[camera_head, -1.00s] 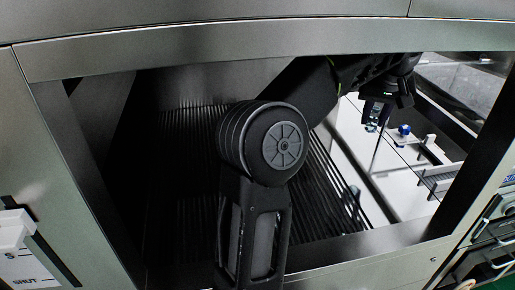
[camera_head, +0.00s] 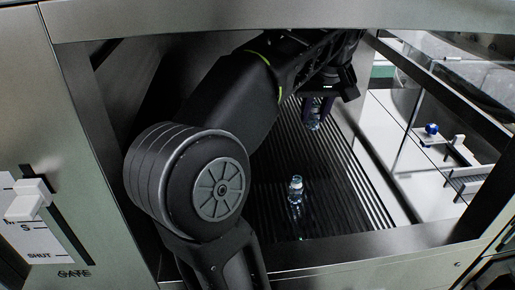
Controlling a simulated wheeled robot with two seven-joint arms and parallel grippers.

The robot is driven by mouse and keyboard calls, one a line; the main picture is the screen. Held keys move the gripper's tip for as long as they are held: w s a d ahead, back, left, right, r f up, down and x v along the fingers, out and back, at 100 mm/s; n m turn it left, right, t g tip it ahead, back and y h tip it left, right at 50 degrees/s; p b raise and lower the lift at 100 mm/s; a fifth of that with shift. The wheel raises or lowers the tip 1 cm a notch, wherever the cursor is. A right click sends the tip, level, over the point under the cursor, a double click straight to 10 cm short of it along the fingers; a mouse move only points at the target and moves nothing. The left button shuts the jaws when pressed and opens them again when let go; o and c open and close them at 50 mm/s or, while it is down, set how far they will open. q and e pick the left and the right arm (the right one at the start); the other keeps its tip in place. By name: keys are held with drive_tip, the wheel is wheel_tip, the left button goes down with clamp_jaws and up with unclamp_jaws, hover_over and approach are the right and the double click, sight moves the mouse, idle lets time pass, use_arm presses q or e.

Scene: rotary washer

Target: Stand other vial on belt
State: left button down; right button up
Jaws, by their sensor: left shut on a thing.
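My left gripper (camera_head: 318,101) reaches in through the opening and hangs above the far part of the black ribbed belt (camera_head: 345,205). It is shut on a small clear, bluish vial (camera_head: 314,120), which points down below the fingers. I cannot tell whether its base touches the belt. Another clear vial (camera_head: 296,192) with a pale blue-white top stands upright on the belt, nearer to me, apart from the gripper. My right gripper is not in view.
My arm covers the left of the belt. A metal frame edge (camera_head: 400,240) runs along the front of the opening. To the right are clear panels, a white surface (camera_head: 415,190) and a blue knob (camera_head: 431,129). A slider panel marked SHUT and GATE (camera_head: 45,225) is at left.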

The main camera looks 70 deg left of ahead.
sight(313, 129)
use_arm(q)
wheel_tip(313, 129, down, 5)
drive_tip(key=b, duration=0.3)
drive_tip(key=shift+f, duration=0.6)
drive_tip(key=shift+f+b, duration=0.45)
drive_tip(key=shift+f, duration=1.45)
drive_tip(key=shift+f, duration=0.15)
drive_tip(key=c, duration=1.2)
unclamp_jaws()
drive_tip(key=shift+o, duration=0.2)
